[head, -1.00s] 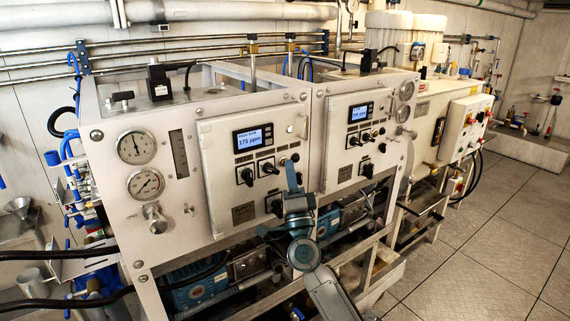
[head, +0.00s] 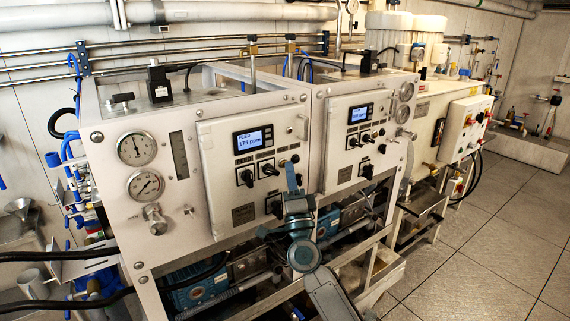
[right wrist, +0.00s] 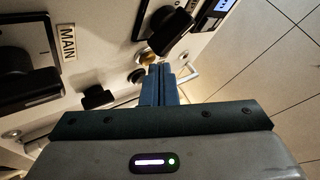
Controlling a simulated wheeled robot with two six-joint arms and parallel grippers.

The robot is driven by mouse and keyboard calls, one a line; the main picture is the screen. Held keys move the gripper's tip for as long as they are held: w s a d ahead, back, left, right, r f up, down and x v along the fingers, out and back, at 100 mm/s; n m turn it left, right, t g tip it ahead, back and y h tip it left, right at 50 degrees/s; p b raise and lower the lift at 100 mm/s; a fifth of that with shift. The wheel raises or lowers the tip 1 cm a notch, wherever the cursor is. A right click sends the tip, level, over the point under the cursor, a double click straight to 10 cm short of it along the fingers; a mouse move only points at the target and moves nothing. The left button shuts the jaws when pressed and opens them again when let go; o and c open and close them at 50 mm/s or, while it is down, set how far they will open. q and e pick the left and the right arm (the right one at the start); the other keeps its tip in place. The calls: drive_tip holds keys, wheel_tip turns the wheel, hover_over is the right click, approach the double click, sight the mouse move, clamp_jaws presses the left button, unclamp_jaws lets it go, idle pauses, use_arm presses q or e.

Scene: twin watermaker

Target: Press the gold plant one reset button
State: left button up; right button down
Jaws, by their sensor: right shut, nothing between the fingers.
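The plant one panel (head: 222,165) is the left white door, with a lit display (head: 252,140) reading 175 ppm and black knobs. My right gripper (head: 291,166) is shut and empty, its tips at the right edge of this panel, below the display. In the right wrist view its blue fingers (right wrist: 160,69) point at a small gold button (right wrist: 147,57), just up and left of the tips. A dark round button (right wrist: 137,75) sits beside it. I cannot tell whether the tips touch the gold button. In the head view, the gold button is too small to make out. My left gripper is not in view.
A black knob (right wrist: 163,34) sticks out close to the fingertips, and a metal handle (right wrist: 190,78) is at their right. The second plant's panel (head: 352,140) stands at the right in the head view. Open tiled floor (head: 480,240) lies further right.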

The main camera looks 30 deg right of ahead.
drive_tip(key=shift+s, duration=0.55)
drive_tip(key=shift+y, duration=0.3)
drive_tip(key=s, duration=0.1)
drive_tip(key=s+p, duration=0.1)
drive_tip(key=s, duration=0.1)
drive_tip(key=s+p, duration=0.1)
drive_tip(key=s, duration=0.1)
drive_tip(key=shift+d, duration=0.25)
idle(0.3)
